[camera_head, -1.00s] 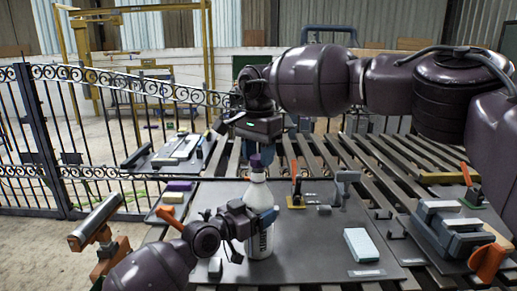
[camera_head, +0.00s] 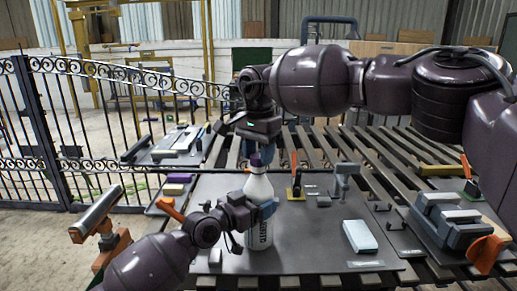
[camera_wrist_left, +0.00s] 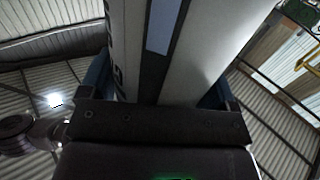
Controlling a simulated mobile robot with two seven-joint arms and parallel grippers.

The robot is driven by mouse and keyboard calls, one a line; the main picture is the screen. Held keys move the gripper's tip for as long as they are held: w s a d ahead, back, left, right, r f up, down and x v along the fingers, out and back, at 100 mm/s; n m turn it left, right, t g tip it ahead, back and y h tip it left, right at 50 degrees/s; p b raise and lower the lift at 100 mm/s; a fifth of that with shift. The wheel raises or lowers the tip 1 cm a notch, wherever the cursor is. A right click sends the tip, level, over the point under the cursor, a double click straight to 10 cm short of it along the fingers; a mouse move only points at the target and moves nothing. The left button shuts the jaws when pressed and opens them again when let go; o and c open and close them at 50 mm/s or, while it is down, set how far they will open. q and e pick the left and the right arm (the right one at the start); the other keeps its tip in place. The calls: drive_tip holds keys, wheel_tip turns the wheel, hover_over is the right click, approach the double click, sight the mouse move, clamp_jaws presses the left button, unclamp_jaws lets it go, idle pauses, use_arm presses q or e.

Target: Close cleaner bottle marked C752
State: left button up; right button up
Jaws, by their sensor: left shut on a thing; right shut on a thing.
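The white cleaner bottle (camera_head: 257,186) stands upright on the dark board, with dark lettering low on its side. I cannot read the mark C752 on it. My left gripper (camera_head: 263,208) is shut on the bottle's body from the side. In the left wrist view the bottle (camera_wrist_left: 197,50) fills the space between the blue fingers of the left gripper (camera_wrist_left: 157,90). My right gripper (camera_head: 268,154) points down from above and is shut on the cap. Its fingers partly hide the cap, so its seating on the neck is unclear.
The dark board (camera_head: 310,240) lies on a slatted conveyor. On it are a light blue block (camera_head: 360,237), an orange-handled clamp (camera_head: 296,185) and a grey bracket (camera_head: 345,178). Grey blocks (camera_head: 447,220) stand at right. A black scroll fence (camera_head: 110,150) runs behind at left.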

drive_tip(key=shift+f, duration=0.55)
idle(0.6)
